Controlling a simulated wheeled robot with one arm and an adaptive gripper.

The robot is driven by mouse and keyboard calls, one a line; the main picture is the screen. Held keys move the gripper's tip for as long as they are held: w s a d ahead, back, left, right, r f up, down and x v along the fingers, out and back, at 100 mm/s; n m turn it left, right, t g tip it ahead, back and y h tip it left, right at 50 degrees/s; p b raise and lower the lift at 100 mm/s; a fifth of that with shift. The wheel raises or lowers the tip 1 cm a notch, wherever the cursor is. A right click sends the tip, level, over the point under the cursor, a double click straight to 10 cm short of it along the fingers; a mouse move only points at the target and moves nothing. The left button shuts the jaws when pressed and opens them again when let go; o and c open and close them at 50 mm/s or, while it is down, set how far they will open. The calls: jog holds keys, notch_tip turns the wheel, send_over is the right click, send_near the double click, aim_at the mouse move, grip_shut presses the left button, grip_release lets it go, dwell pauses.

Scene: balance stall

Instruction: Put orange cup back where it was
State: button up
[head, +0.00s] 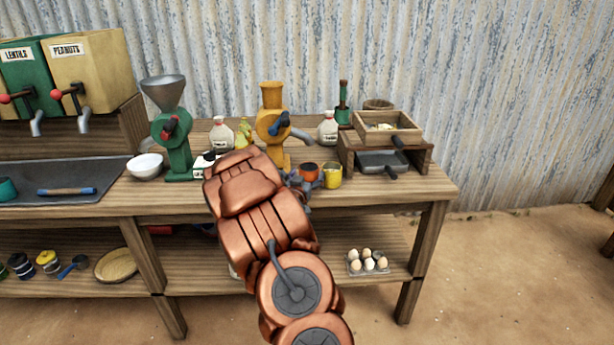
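The orange cup (309,168) is upright at the right part of the wooden table, in the head view. A yellow cup (332,176) stands close on its right. My gripper (304,180) is at the orange cup, with its dark grey fingers at the cup's left and front sides. The fingers cover the cup's lower part, so I cannot tell whether they grip it or whether its base touches the table. My copper-coloured arm hides the table in front and to the left of the cup.
A yellow grinder (272,124) stands just behind the cups, and a green grinder (172,130) with a white bowl (145,165) is further left. A wooden stand (428,160) with a sieve box is right of the cups. Eggs (368,261) sit on the lower shelf.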

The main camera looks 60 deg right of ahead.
dwell(0.3)
jog(key=shift+r, duration=0.2)
jog(key=b+v, duration=1)
jog(key=v, duration=0.2)
dwell(0.3)
